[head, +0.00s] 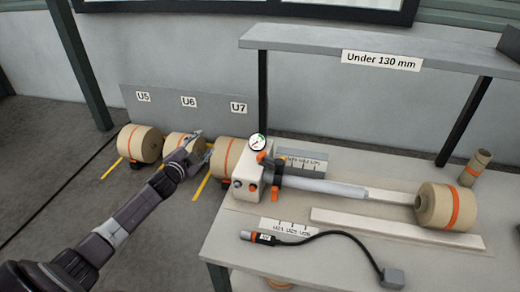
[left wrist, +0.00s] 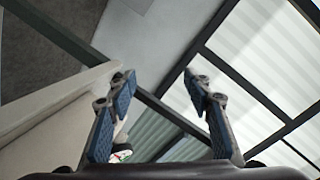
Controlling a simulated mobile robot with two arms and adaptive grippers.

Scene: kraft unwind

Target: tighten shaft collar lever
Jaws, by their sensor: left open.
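On the table, a pale machine block (head: 248,174) carries a round gauge (head: 257,141) on top. My left gripper (head: 199,146) is open and empty, left of the block and apart from the clamp, in front of the floor rolls. In the left wrist view its two blue-padded fingers (left wrist: 160,92) are spread, with part of the gauge (left wrist: 122,153) behind the left finger. My right gripper is not visible.
A roll (head: 445,207) with an orange band sits at the shaft's right end. A black cable tool (head: 330,235) lies in front. A shelf (head: 375,50) overhangs the table's back.

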